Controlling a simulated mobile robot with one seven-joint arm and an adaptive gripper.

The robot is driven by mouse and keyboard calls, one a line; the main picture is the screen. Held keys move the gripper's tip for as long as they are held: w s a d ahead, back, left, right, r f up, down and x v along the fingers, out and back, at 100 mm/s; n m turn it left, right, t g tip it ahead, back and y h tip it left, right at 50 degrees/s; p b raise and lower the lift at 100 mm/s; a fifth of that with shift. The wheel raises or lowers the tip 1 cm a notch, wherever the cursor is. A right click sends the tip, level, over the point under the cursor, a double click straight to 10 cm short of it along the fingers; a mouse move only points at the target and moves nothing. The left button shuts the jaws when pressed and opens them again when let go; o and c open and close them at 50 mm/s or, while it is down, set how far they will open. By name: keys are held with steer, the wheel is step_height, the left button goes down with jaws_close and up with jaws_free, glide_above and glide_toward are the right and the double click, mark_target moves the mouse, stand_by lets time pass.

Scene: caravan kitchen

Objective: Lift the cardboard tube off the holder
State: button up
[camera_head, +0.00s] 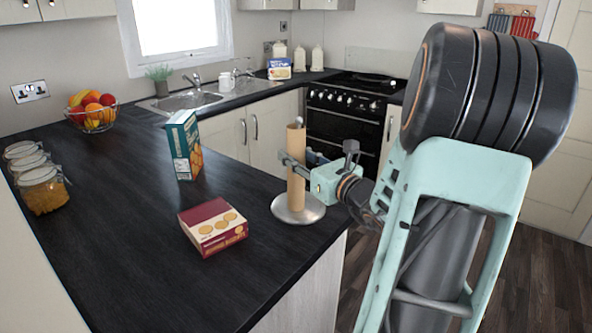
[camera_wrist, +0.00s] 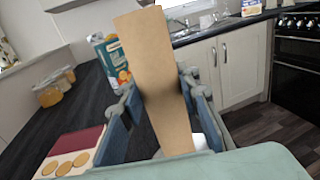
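The brown cardboard tube (camera_head: 297,180) stands upright around the post of a holder with a round metal base (camera_head: 283,212), near the counter's right edge. The tip of the post shows just above the tube. My gripper (camera_head: 297,162) reaches in from the right at about mid-height, with one finger on each side of the tube. In the wrist view the tube (camera_wrist: 150,65) runs between the blue finger pads (camera_wrist: 160,100), which appear to press against it. The tube's lower end looks down at the base. The tube hides most of the post.
A red cracker box (camera_head: 213,228) lies left of the holder, and a teal box (camera_head: 184,146) stands behind it. Jars (camera_head: 40,185) and a fruit basket (camera_head: 93,116) are farther left. The space above the tube is clear. The counter edge is close on the right.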

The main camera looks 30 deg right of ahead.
steer(key=shift+c, duration=0.2)
step_height(320, 180, up, 10)
steer(key=p, duration=0.2)
stand_by(0.3)
step_height(320, 180, up, 17)
steer(key=p, duration=1.3)
steer(key=shift+f, duration=0.1)
